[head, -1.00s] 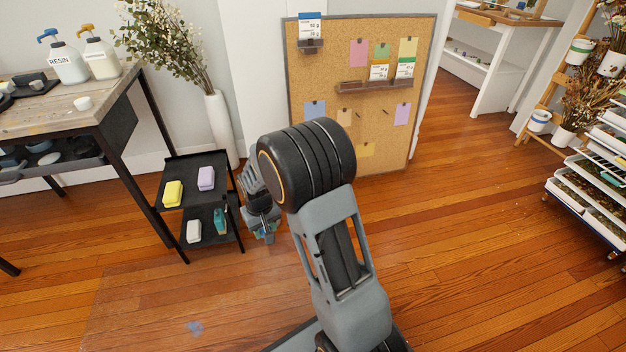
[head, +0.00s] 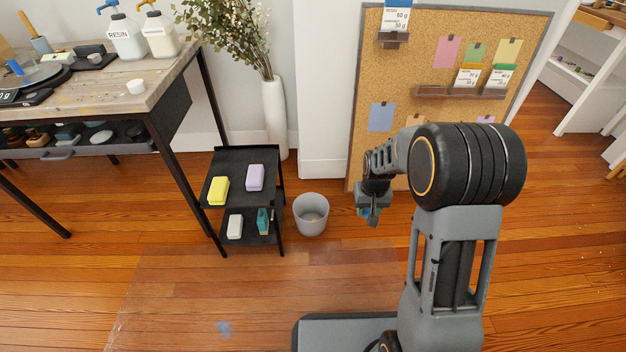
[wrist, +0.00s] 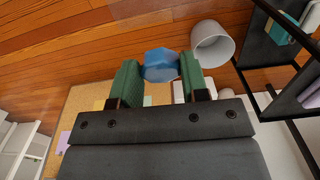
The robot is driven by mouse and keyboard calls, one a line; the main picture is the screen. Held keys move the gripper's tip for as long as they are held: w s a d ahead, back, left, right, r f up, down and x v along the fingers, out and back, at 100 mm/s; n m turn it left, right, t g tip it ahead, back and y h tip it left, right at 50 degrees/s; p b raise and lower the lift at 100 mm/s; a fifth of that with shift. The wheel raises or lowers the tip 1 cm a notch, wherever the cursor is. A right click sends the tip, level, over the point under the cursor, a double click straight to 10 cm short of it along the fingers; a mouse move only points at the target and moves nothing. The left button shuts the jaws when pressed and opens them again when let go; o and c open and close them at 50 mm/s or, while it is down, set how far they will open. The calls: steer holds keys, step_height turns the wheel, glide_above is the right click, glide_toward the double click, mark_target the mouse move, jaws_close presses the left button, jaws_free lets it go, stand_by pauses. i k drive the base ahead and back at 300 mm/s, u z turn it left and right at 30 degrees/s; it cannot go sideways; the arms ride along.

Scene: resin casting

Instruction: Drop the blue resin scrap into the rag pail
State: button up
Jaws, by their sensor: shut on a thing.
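A blue resin scrap (wrist: 161,66) is held between the green pads of my gripper (wrist: 160,75) in the wrist view. In the head view my gripper (head: 368,212) hangs above the floor, right of the pail, and the scrap is too small there to tell clearly. The grey rag pail (head: 311,214) stands on the wood floor beside the black cart. It also shows in the wrist view (wrist: 213,45), to the right of the scrap and apart from it. The pail's inside is only partly visible.
The black cart (head: 243,213) holds yellow, lilac, white and teal blocks. A worktable (head: 150,90) with resin bottles stands at the left. A cork board (head: 400,90) stands behind my arm, and a white vase (head: 274,115) stands behind the cart.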

mark_target(311, 216)
steer(key=i, duration=1.05)
steer(key=u, duration=1.05)
